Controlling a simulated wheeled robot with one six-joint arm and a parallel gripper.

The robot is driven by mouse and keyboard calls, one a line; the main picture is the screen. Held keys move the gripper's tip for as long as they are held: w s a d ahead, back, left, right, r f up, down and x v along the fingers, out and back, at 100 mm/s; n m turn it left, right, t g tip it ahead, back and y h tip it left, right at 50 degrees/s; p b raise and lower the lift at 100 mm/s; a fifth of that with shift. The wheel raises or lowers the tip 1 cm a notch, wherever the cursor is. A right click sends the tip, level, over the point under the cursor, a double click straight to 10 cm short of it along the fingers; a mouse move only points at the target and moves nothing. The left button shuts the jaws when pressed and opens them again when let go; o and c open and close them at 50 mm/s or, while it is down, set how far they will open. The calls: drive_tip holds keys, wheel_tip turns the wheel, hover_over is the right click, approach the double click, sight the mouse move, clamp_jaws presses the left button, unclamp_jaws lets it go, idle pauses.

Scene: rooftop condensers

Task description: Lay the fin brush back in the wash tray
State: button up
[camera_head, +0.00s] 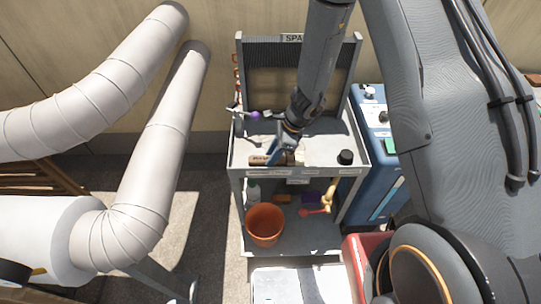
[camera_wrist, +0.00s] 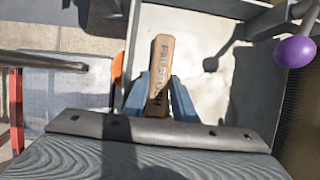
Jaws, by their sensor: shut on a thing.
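The fin brush (camera_wrist: 160,72) shows in the wrist view as a wooden handle with dark lettering, between the two blue fingers of my gripper (camera_wrist: 161,98). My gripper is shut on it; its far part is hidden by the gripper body. In the head view my gripper (camera_head: 279,152) is low over the front of the cart's grey top shelf, and the brush's brown end (camera_head: 258,160) sticks out to its left. I cannot tell whether the brush touches the shelf. No tray is clearly marked as the wash tray; a pale, shallow tray-like surface (camera_head: 297,285) stands in front of the cart.
A black round knob-like thing (camera_head: 345,157) stands at the shelf's right. A purple ball (camera_head: 255,115) is at the back left. An orange bucket (camera_head: 265,224) and a red tool (camera_head: 314,212) are on the lower shelf. Large pipes (camera_head: 150,160) fill the left; a blue box (camera_head: 378,185) stands right.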

sight(285, 158)
drive_tip(key=o, duration=1)
drive_tip(key=shift+f, duration=0.1)
drive_tip(key=shift+d+r, duration=0.15)
drive_tip(key=shift+r, duration=0.4)
drive_tip(key=v, duration=1.1)
drive_tip(key=shift+s+d+r+n+t+h, duration=0.1)
drive_tip(key=shift+s+d+r+n+h, duration=0.65)
drive_tip(key=shift+s+d+r+n, duration=1.9)
drive_tip(key=shift+s+d+r+n+t+h, duration=0.1)
drive_tip(key=shift+s+d+r+n+h, duration=0.85)
drive_tip(key=shift+s+r+n, duration=1.95)
drive_tip(key=shift+s+d+r+n+t+h, duration=0.1)
drive_tip(key=shift+s+d+r+n+h, duration=0.4)
drive_tip(key=shift+s+d+r+n, duration=2.25)
drive_tip(key=f+n, duration=0.1)
drive_tip(key=w+a+f, duration=0.1)
drive_tip(key=shift+w+a+f+n, duration=0.1)
drive_tip(key=shift+w+f+n, duration=0.15)
drive_tip(key=shift+f+n, duration=0.15)
